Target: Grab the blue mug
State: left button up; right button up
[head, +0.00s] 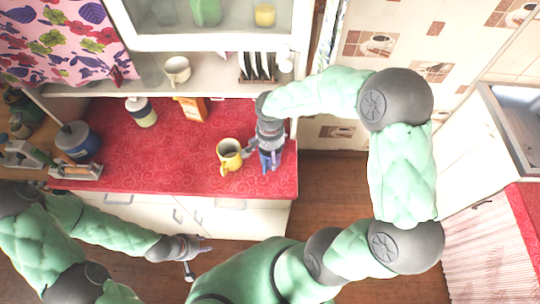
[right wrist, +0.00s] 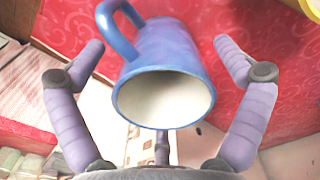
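The blue mug (right wrist: 165,65) is large in the right wrist view, with its pale mouth facing the camera and its handle at upper left. My right gripper (right wrist: 158,55) is open, with one purple finger on each side of the mug and visible gaps between. In the head view my right gripper (head: 268,158) is over the right end of the red counter, and the mug is mostly hidden there. My left gripper (head: 198,256) is open and empty, in front of the counter and away from the mug.
A yellow mug (head: 229,155) stands on the red counter (head: 180,150) just left of my right gripper. An orange box (head: 192,108) and a jar (head: 140,112) stand at the back. A blue pot (head: 78,142) is at the left. The counter's middle is clear.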

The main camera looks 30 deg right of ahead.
jog(key=c, duration=1.3)
jog(key=shift+o, duration=0.2)
